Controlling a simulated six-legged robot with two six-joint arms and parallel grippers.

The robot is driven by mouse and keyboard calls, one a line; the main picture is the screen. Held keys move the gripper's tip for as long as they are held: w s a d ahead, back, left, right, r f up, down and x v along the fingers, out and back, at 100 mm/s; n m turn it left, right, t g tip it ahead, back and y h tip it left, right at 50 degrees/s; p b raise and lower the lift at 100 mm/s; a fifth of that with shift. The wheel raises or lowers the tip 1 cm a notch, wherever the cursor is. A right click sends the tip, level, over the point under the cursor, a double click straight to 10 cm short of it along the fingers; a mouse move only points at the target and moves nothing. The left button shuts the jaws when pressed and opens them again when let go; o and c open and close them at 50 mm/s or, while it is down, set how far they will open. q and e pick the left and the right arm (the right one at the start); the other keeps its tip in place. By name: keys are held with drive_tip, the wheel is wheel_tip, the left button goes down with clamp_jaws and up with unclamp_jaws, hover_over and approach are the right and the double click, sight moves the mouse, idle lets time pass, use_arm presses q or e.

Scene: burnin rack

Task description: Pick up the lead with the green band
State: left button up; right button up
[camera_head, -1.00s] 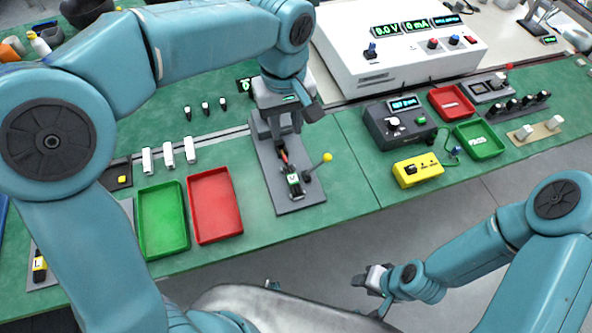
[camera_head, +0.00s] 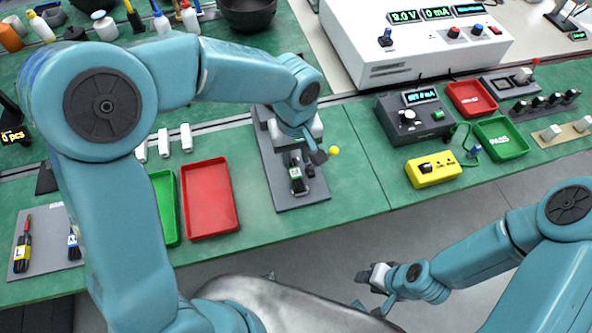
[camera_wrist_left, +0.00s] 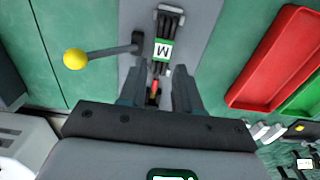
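The lead with the green band (camera_head: 296,174) lies in a grey fixture (camera_head: 286,203) that has a yellow-knobbed lever. In the left wrist view the lead (camera_wrist_left: 163,50) shows a white M label with a green edge, black ends beyond it and a red part nearer me. My left gripper (camera_wrist_left: 157,88) is open, its two fingers on either side of the red part with gaps visible. In the head view my wrist hides the fingertips and part of the lead. My right gripper (camera_head: 374,277) is away from the bench at lower right; its finger opening is unclear.
A red tray (camera_head: 209,200) and a green tray (camera_head: 164,207) stand left of the fixture. The yellow lever knob (camera_wrist_left: 75,59) is close to my left gripper. A grey pad (camera_head: 50,256) at far left bears other leads. A yellow box (camera_head: 432,170) stands to the right.

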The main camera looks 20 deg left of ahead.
sight(295, 171)
use_arm(q)
drive_tip(key=f, duration=0.4)
drive_tip(key=shift+s+a, duration=0.15)
drive_tip(key=shift+s, duration=0.1)
drive_tip(key=shift+w+f, duration=0.15)
drive_tip(key=shift+f, duration=0.3)
drive_tip(key=shift+c, duration=0.3)
clamp_jaws()
drive_tip(key=shift+r, duration=0.1)
